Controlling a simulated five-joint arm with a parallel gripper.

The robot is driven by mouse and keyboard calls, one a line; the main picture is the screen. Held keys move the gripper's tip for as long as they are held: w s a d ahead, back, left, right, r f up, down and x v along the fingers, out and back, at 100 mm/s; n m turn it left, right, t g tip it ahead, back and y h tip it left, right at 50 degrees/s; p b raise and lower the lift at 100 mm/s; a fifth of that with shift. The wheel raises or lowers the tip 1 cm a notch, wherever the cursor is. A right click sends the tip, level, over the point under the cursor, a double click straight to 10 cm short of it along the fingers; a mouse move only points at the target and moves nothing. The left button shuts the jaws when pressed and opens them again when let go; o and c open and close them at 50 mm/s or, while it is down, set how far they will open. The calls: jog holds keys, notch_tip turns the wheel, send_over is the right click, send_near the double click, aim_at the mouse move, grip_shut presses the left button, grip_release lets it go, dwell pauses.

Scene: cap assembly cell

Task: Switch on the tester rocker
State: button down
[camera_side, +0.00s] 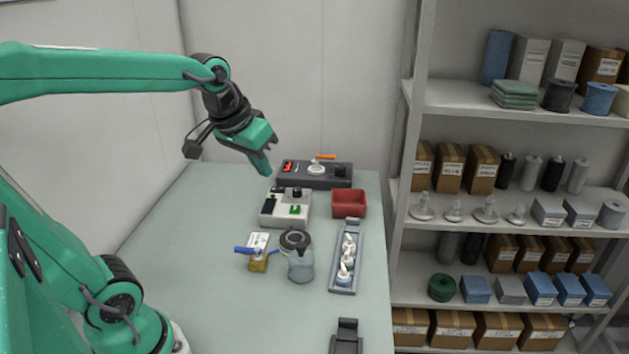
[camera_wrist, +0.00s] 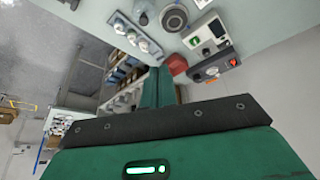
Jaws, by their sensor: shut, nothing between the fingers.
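A pale grey box (camera_side: 279,221) on the table has a dark panel, a black knob and a green part on top; it also shows in the wrist view (camera_wrist: 218,45). Behind it stands a long dark unit (camera_side: 315,183) with a red-orange part, a white round piece and an orange bar; it shows in the wrist view too (camera_wrist: 223,67). I cannot tell for certain which one is the tester, nor make out the rocker's position. My gripper (camera_side: 266,169) is shut and empty, above and just left of these units, pointing down and apart from them.
A red bin (camera_side: 349,207) stands right of the pale box. A grey tray (camera_side: 343,284) holds several white pieces. The table's left side is clear.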

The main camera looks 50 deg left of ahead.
jog(key=w+a+f+n+g, duration=0.1)
jog(key=w+a+f+n, duration=0.15)
jog(key=w+a, duration=0.85)
jog(key=n+g, duration=0.1)
jog(key=n, duration=0.3)
send_over(282, 187)
jog(key=s+d, duration=0.2)
jog(key=s, duration=0.2)
notch_tip(282, 187, down, 6)
jog(key=shift+w+y, duration=0.25)
jog(key=shift+y, duration=0.15)
jog(key=x, duration=1.2)
jog(key=shift+s+d+f, duration=0.15)
jog(key=shift+s+f, duration=0.15)
jog(key=shift+f, duration=0.7)
